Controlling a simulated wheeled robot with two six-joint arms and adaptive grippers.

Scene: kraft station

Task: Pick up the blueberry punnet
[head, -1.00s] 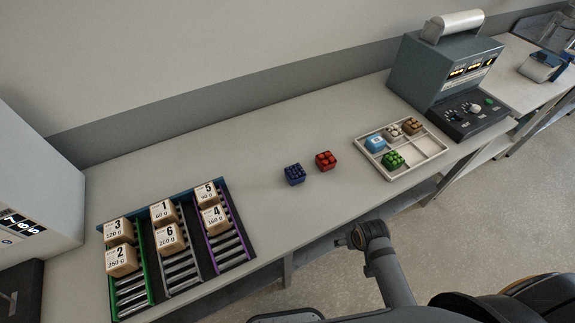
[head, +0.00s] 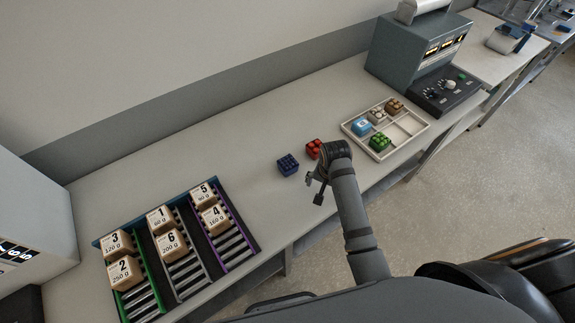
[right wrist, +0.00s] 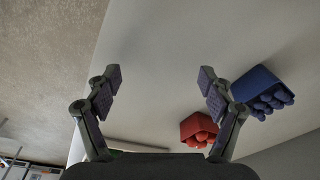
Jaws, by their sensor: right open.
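The blueberry punnet (head: 288,165), a small dark blue box of round berries, stands on the grey bench in the middle of the head view. In the right wrist view the blueberry punnet (right wrist: 262,92) is at the right, beyond the right finger. My right gripper (head: 318,187) hangs close to the front right of the punnet, apart from it. In the right wrist view my right gripper (right wrist: 155,80) is open, with nothing between its fingers. My left gripper is not in view.
A red punnet (head: 313,149) stands just right of the blue one, close to my right arm. A compartment tray (head: 407,128) with several small items lies farther right. A rack (head: 148,290) of numbered boxes is at the left. Bench between is clear.

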